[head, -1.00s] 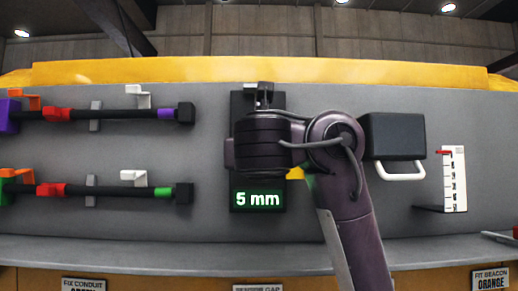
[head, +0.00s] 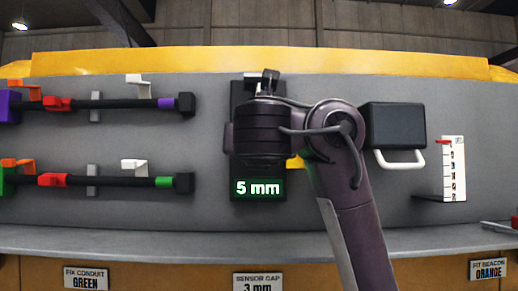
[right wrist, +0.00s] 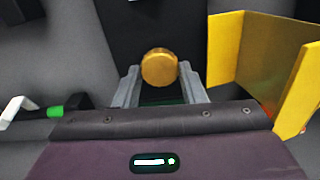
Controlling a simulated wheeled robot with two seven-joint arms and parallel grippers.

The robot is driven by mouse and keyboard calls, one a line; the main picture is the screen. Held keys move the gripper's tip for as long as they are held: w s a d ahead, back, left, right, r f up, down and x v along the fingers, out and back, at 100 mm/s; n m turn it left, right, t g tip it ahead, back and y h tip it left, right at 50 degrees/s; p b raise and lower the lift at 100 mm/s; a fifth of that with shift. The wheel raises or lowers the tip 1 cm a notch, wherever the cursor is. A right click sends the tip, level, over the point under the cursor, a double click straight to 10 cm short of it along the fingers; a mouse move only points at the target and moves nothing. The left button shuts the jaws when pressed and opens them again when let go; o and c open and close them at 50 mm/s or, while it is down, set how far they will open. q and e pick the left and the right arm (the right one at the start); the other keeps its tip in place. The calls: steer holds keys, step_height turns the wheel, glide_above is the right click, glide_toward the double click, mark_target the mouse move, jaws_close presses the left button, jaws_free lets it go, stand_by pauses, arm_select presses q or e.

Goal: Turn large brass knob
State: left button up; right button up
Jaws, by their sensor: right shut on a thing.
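The large brass knob (right wrist: 159,68) is round and gold and sits on a dark panel in the right wrist view. My right gripper (right wrist: 158,82) has one grey finger on each side of the knob and is shut on it. In the head view my right wrist hides the knob and the fingers. The dark panel (head: 240,97) carries a lit display (head: 258,188) reading "5 mm". A placard (head: 258,283) below reads "SENSOR GAP 3 mm". My left gripper is out of view.
A yellow angled plate (right wrist: 229,50) stands close right of my gripper in the wrist view. In the head view, a black box (head: 393,130) with a white handle and a white scale (head: 453,168) are right; two dark conduits (head: 130,104) (head: 130,180) are left.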

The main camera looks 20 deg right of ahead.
steer(key=m+b, duration=0.8)
steer(key=m, duration=1.5)
steer(key=shift+w+f+m, duration=0.1)
steer(key=shift+m, duration=0.2)
stand_by(0.4)
steer(key=o, duration=1)
